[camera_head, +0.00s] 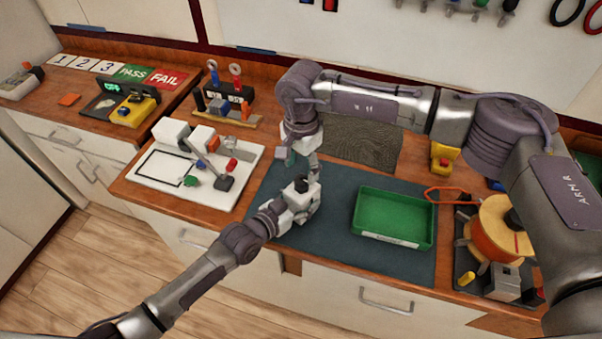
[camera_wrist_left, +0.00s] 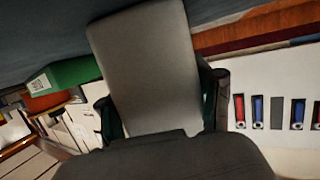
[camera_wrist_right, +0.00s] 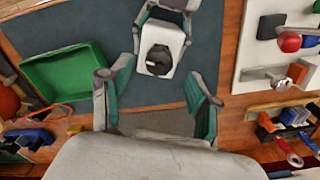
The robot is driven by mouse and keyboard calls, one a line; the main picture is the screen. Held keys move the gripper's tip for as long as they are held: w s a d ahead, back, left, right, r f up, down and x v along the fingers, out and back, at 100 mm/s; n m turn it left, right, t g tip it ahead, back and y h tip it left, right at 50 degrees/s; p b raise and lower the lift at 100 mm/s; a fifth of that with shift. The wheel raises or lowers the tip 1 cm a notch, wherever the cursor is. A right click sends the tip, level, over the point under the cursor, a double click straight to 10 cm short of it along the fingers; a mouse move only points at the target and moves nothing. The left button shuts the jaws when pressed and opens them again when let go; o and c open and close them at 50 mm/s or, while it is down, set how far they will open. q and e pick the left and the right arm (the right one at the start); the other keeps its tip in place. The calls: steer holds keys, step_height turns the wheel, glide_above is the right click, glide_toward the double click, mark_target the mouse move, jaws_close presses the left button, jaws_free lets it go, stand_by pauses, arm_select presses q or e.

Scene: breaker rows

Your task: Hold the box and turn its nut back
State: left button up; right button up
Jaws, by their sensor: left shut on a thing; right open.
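A light grey box (camera_head: 297,199) with a round black nut (camera_head: 301,184) on its top is above the dark mat. My left gripper (camera_head: 295,206) is shut on the box; its large grey face (camera_wrist_left: 145,65) fills the space between the fingers in the left wrist view. In the right wrist view the box (camera_wrist_right: 150,69) shows with the black nut (camera_wrist_right: 159,59) facing me. My right gripper (camera_head: 299,157) is just behind the box in the head view. Whether the box touches the mat I cannot tell.
A green tray (camera_head: 393,242) lies right of the box on the mat (camera_head: 330,235). A white board (camera_head: 150,196) with blocks and levers is at left. An orange spool (camera_head: 495,235) stands at far right. Bare mat lies between box and tray.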

mark_target(300, 179)
step_height(300, 179, up, 8)
steer(key=shift+r, duration=0.2)
stand_by(0.5)
arm_select(q)
steer(key=o, duration=1.7)
steer(key=shift+c, duration=0.2)
steer(key=v, duration=1.1)
steer(key=shift+w, duration=0.1)
steer(key=shift+s+a+r, duration=0.2)
steer(key=shift+s+a, duration=0.15)
steer(key=shift+s, duration=0.05)
steer(key=shift+f, duration=0.1)
arm_select(e)
steer(key=shift+s+a+f, duration=0.1)
